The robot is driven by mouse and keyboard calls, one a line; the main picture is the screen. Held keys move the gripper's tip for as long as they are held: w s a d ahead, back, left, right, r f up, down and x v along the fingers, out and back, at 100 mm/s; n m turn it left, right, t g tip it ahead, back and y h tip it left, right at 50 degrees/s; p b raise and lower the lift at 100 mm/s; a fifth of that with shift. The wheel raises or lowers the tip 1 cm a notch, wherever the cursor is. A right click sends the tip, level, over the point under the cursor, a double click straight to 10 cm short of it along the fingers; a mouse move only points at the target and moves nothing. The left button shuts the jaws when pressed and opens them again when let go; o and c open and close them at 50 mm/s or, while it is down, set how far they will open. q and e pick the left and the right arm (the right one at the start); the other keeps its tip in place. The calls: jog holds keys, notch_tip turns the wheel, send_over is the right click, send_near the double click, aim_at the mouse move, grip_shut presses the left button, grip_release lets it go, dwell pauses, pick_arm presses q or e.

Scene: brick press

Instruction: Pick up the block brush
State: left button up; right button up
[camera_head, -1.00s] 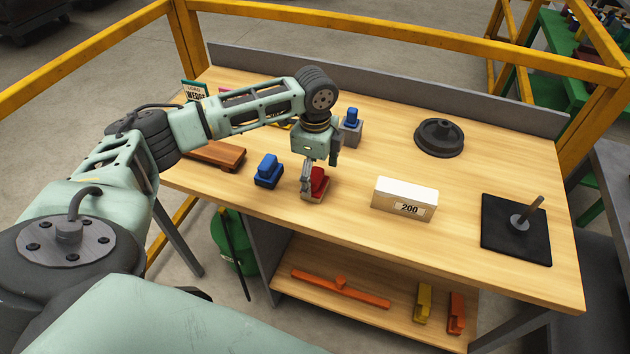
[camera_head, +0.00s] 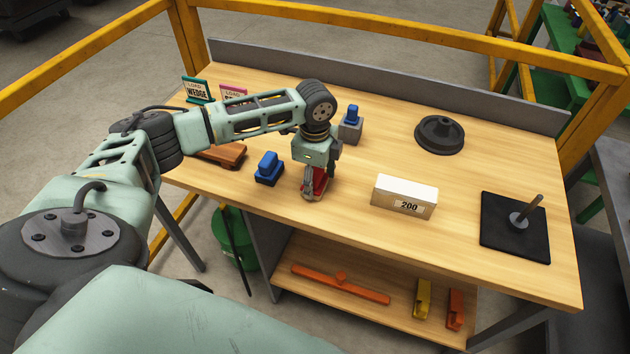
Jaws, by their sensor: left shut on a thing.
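The block brush (camera_head: 320,182), with a red upper part and a paler base, is near the front edge of the wooden table (camera_head: 460,230). My left gripper (camera_head: 313,182) points down over it and is shut on its red part. The fingers and palm hide much of the brush. I cannot tell whether its base still touches the table. My right gripper is not in view.
A blue block-shaped tool (camera_head: 269,168) is close on the left, and a grey block with a blue top (camera_head: 351,124) is behind. A white box marked 200 (camera_head: 405,196) is on the right. Farther right are a dark round piece (camera_head: 440,134) and a black plate with a rod (camera_head: 515,228).

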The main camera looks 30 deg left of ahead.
aim_at(315, 171)
pick_arm(q)
jog(key=shift+r, duration=0.1)
jog(key=shift+c, duration=0.7)
jog(key=shift+w+r, duration=0.1)
jog(key=shift+r, duration=0.45)
notch_tip(315, 171, up, 2)
jog(key=shift+r+b, duration=0.2)
jog(key=shift+b, duration=0.4)
jog(key=s+d+r+b, duration=0.2)
jog(key=d+r, duration=0.5)
jog(key=d, duration=0.4)
jog(key=shift+s+d+r, duration=0.15)
jog(key=shift+s+r, duration=0.05)
jog(key=shift+s, duration=0.4)
